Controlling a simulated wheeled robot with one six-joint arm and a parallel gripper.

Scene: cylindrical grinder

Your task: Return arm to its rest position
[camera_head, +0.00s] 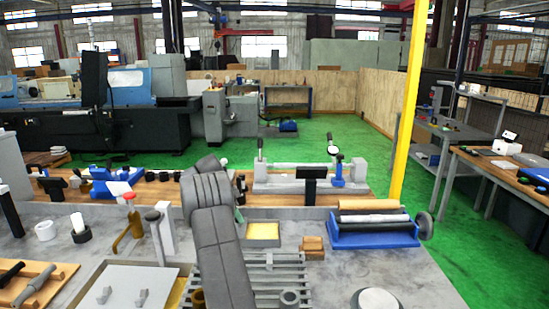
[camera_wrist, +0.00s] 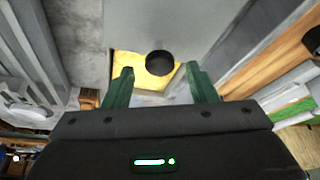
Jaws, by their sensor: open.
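My gripper (camera_wrist: 160,82) shows in the wrist view with its two green fingers spread apart and nothing held between them. Beyond the fingertips is a yellow surface (camera_wrist: 128,66) with a black round piece (camera_wrist: 160,62) on it or in front of it; I cannot tell which. The black piece has a gap to both fingers. In the head view my grey arm (camera_head: 215,230) is bent over the middle of the grey bench, and its body hides most of my gripper there.
Around the arm on the bench are a yellow-lined tray (camera_head: 263,232), a slatted metal rack (camera_head: 280,275), a blue roller stand (camera_head: 372,238) and a brass-coloured tap-like part (camera_head: 128,235). A yellow post (camera_head: 410,110) stands behind at right. Green floor (camera_head: 345,140) lies open beyond.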

